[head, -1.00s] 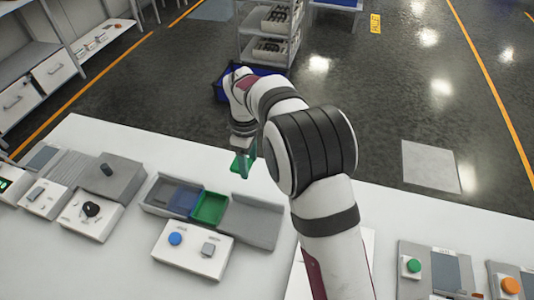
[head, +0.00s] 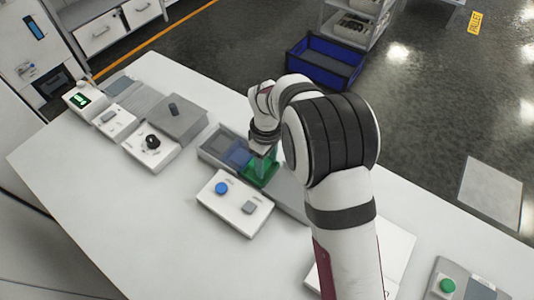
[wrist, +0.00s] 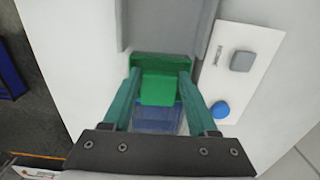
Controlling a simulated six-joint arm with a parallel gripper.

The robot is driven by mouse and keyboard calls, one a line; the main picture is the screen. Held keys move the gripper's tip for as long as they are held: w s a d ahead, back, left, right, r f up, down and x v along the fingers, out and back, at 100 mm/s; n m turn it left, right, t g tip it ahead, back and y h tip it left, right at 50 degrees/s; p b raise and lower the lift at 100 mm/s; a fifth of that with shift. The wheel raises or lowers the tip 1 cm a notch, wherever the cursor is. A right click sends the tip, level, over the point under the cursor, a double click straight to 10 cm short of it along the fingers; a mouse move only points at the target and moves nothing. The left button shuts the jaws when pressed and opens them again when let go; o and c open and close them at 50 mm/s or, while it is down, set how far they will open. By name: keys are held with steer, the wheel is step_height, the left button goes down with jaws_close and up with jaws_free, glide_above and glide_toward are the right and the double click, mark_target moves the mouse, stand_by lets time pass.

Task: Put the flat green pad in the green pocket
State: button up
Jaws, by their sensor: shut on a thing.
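The flat green pad (wrist: 158,90) is held between the two teal fingers of my gripper (wrist: 160,76) in the wrist view. My gripper is shut on it. The green pocket (wrist: 162,60) shows behind and around the pad, and the pad overlaps it in the picture. In the head view my gripper (head: 262,160) is over the green pocket (head: 260,178), and the pad cannot be made out clearly there. I cannot tell whether the pad touches the pocket floor.
A blue pocket (wrist: 157,120) adjoins the green one, with a grey pocket (head: 217,144) beyond it. A white box with a blue button (head: 221,188) stands close in front. A box with a black knob (head: 153,142) stands to the left. The white table is clear at front left.

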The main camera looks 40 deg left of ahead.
steer(key=shift+f, duration=0.35)
steer(key=o, duration=1.4)
steer(key=shift+o, duration=0.2)
step_height(320, 180, up, 16)
steer(key=shift+f, duration=0.1)
